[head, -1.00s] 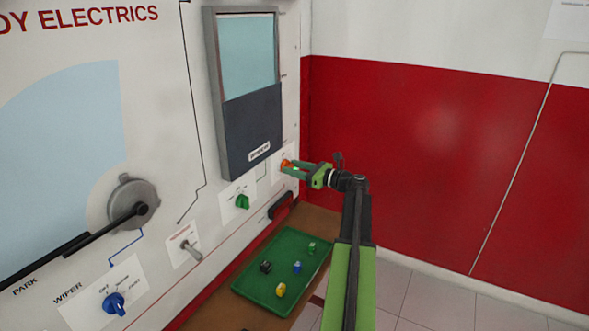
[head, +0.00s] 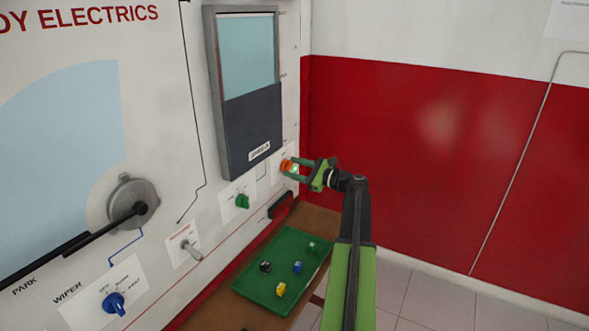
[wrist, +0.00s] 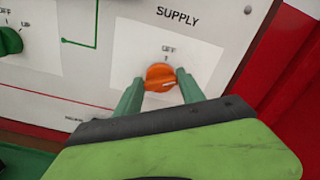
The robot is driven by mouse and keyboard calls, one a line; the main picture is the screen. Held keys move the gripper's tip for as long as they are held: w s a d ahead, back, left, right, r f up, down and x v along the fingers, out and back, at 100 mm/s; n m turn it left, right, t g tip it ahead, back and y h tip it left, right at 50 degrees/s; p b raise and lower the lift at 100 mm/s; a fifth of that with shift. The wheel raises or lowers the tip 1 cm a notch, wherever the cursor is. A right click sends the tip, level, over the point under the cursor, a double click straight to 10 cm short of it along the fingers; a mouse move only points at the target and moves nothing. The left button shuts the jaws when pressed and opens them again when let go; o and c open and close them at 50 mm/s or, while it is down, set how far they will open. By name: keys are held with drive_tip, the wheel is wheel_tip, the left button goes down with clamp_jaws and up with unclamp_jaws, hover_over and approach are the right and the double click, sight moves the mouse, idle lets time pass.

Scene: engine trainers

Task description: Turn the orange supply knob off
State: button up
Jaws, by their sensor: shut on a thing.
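The orange supply knob (head: 286,166) is on the white panel at its right end, below the window display. In the wrist view the orange knob (wrist: 159,72) sits under the "OFF" label on the SUPPLY plate (wrist: 200,58). A pale mark on the knob points to the right, not up at "OFF". My gripper (head: 294,169) reaches the panel from the right and is shut on the knob. In the wrist view my gripper (wrist: 160,80) has one green finger on each side of the knob; the knob's lower part is close to the gripper body.
A green knob (head: 242,201), a toggle switch (head: 190,249) and a blue wiper knob (head: 115,304) are on the panel to the left. A green tray (head: 262,301) with several small parts lies on the bench below. A red wall (head: 430,150) stands at right.

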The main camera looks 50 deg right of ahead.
drive_tip(key=n, duration=0.6)
drive_tip(key=shift+a+f+n, duration=0.1)
drive_tip(key=shift+n, duration=0.2)
drive_tip(key=n, duration=0.5)
drive_tip(key=shift+f+n, duration=0.15)
drive_tip(key=shift+n, duration=0.15)
drive_tip(key=o, duration=1.4)
drive_tip(key=shift+c, duration=0.2)
drive_tip(key=shift+s, duration=0.1)
drive_tip(key=v, duration=1.7)
drive_tip(key=shift+s, duration=0.15)
